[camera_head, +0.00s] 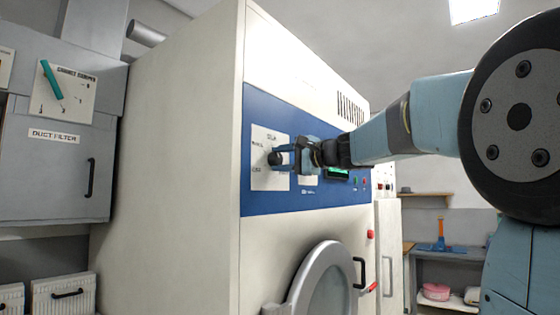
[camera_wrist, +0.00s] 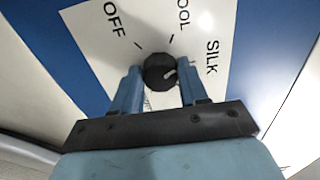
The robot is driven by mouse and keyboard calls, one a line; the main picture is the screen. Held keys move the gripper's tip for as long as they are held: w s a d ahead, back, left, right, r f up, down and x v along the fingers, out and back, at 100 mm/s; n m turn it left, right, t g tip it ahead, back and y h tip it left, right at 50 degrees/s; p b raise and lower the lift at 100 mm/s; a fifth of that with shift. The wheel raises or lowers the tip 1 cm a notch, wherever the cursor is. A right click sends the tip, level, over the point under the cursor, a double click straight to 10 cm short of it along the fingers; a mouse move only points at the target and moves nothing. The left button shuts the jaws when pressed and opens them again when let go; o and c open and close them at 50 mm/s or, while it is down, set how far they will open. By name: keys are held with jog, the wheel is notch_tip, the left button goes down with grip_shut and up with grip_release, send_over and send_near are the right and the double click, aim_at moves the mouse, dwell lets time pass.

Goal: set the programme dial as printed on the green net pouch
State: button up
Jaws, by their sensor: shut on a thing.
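The programme dial (camera_head: 273,159) is a dark round knob on a white label plate (camera_head: 262,180) on the machine's blue panel. In the wrist view the dial (camera_wrist: 157,68) sits between the two blue fingers of my gripper (camera_wrist: 158,82), which is shut on it. A short white mark shows on the dial's right side, towards the SILK side; its exact setting is hard to tell. OFF, a partly cut-off "OOL" and SILK are readable around it; other labels are hidden. In the head view my gripper (camera_head: 281,157) reaches the dial from the right. No green net pouch is visible.
A green display (camera_head: 338,174) and small buttons lie right of the dial. Below are a round door (camera_head: 325,285) and a red button (camera_head: 370,234). Shelves at right hold a pink item (camera_head: 435,291).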

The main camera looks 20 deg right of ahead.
jog(key=m, duration=0.4)
jog(key=shift+w+d+f+m, duration=0.1)
jog(key=shift+d+f+m, duration=0.1)
jog(key=shift+m, duration=0.2)
jog(key=m, duration=0.4)
jog(key=shift+m, duration=0.3)
jog(key=m, duration=0.4)
jog(key=shift+a, duration=0.1)
jog(key=shift+m, duration=2)
jog(key=shift+r, duration=0.1)
jog(key=o, duration=1)
jog(key=shift+r, duration=0.1)
jog(key=shift+o, duration=0.2)
